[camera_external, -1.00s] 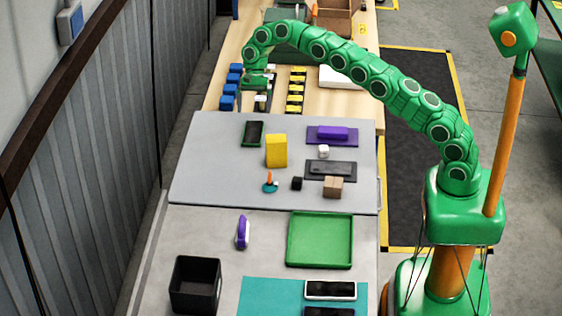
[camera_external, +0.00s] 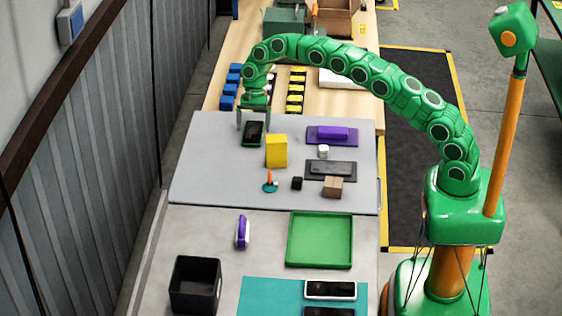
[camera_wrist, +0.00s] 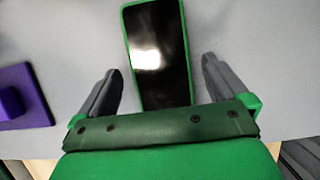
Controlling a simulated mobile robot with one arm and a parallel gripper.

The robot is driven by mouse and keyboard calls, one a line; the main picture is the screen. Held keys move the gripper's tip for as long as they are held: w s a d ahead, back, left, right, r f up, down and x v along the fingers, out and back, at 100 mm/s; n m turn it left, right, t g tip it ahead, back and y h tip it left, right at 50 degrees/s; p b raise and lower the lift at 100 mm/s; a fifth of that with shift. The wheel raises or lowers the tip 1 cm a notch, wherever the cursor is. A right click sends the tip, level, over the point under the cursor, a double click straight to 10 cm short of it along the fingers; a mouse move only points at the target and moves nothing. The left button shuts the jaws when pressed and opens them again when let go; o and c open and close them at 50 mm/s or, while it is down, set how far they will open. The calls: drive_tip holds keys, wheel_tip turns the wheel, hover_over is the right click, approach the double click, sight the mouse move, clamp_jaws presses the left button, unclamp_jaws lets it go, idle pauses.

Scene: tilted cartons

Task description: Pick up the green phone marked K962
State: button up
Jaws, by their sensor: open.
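A phone with a green rim and black screen (camera_external: 253,133) lies on the grey table top (camera_external: 205,165), near its far edge. No K962 marking can be read on it. My gripper (camera_external: 253,122) is open and empty, right over the far end of this phone. In the wrist view the phone (camera_wrist: 157,55) lies screen up, with its near end between and beyond the two grey fingers of my gripper (camera_wrist: 162,82). Gaps show on both sides, and neither finger appears to touch it. The screen carries a bright reflection.
A yellow block (camera_external: 276,151) stands close by on the right of the phone. A purple block on a purple base (camera_external: 331,134) lies farther right. A black open box (camera_external: 195,285) and a green tray (camera_external: 320,241) are nearer the camera. Table space left of the phone is clear.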

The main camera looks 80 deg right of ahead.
sight(259, 133)
drive_tip(key=shift+a+f, duration=0.25)
drive_tip(key=shift+f, duration=0.3)
drive_tip(key=c, duration=1.1)
drive_tip(key=shift+c, duration=0.2)
drive_tip(key=shift+r, duration=1.6)
drive_tip(key=shift+s+a+r, duration=0.25)
drive_tip(key=shift+s+r, duration=0.7)
drive_tip(key=shift+r, duration=0.2)
drive_tip(key=s+a+r, duration=0.3)
drive_tip(key=s+r, duration=0.4)
drive_tip(key=s, duration=0.4)
drive_tip(key=shift+s+r, duration=0.25)
drive_tip(key=shift+s, duration=0.05)
